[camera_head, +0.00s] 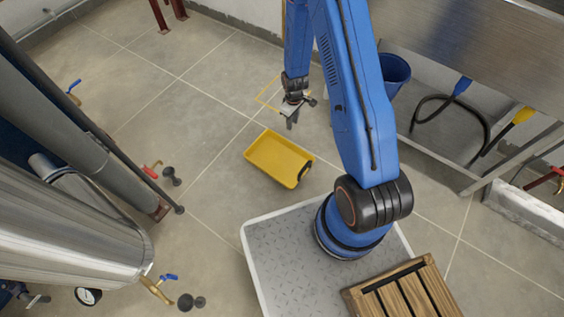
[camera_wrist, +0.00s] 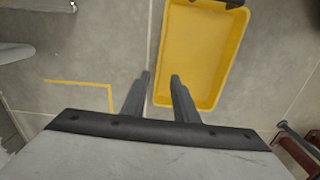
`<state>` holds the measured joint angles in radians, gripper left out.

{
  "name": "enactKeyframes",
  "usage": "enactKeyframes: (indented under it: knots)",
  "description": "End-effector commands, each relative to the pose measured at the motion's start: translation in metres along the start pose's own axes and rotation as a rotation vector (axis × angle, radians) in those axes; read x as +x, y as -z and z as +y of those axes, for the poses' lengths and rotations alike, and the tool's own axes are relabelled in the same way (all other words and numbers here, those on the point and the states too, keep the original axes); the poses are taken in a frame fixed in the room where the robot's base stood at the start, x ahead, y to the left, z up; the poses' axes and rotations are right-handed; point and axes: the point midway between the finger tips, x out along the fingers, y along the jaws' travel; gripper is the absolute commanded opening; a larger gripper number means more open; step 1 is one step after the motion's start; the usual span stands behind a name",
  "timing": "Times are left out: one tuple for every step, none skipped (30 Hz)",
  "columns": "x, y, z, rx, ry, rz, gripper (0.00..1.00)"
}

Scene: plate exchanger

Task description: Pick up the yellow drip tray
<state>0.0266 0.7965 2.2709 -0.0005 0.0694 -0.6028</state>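The yellow drip tray (camera_head: 277,158) lies on the tiled floor in the head view, a shallow open box with a dark handle at its right end. It looks empty. In the wrist view the tray (camera_wrist: 205,50) fills the upper middle, with a dark handle at its top edge. My gripper (camera_head: 290,124) hangs above the floor just beyond the tray in the head view, apart from its handle. In the wrist view my gripper (camera_wrist: 160,77) has its two fingers spread with nothing between them. The right finger overlaps the tray's near left corner in the picture; I cannot tell the height between them.
A yellow outline (camera_head: 268,100) is marked on the floor behind my gripper. A blue bucket (camera_head: 392,72) and a steel bench (camera_head: 480,50) stand to the right. A steel tank (camera_head: 60,230) and pipes with valves are at left. Bare floor surrounds the tray.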

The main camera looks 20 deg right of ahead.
Motion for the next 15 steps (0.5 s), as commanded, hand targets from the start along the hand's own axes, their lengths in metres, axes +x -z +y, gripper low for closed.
enactKeyframes:
  knots:
    - [0.006,-0.001,0.000,-0.004,0.002,-0.002,0.27]
    - [0.008,-0.001,-0.001,-0.005,0.002,-0.003,0.27]
    - [0.011,-0.002,-0.001,-0.007,0.003,-0.004,0.27]
    - [0.013,-0.002,-0.001,-0.008,0.003,-0.004,0.27]
    - [0.016,-0.002,-0.001,-0.008,0.003,-0.005,0.27]
    - [0.019,-0.002,-0.001,-0.008,0.004,-0.005,0.27]
    - [0.023,-0.002,-0.001,-0.008,0.004,-0.006,0.27]
    - [0.026,-0.003,-0.002,-0.008,0.004,-0.006,0.27]
    - [0.032,-0.003,-0.002,-0.008,0.004,-0.006,0.27]
    - [0.036,-0.003,-0.002,-0.008,0.004,-0.006,0.27]
    - [0.040,-0.003,-0.002,-0.008,0.004,-0.006,0.27]
    - [0.045,-0.003,-0.002,-0.008,0.005,-0.007,0.27]
    - [0.049,-0.003,-0.002,-0.008,0.005,-0.007,0.27]
    - [0.053,-0.003,-0.002,-0.008,0.004,-0.006,0.27]
    - [0.059,-0.003,-0.002,-0.008,0.004,-0.006,0.27]
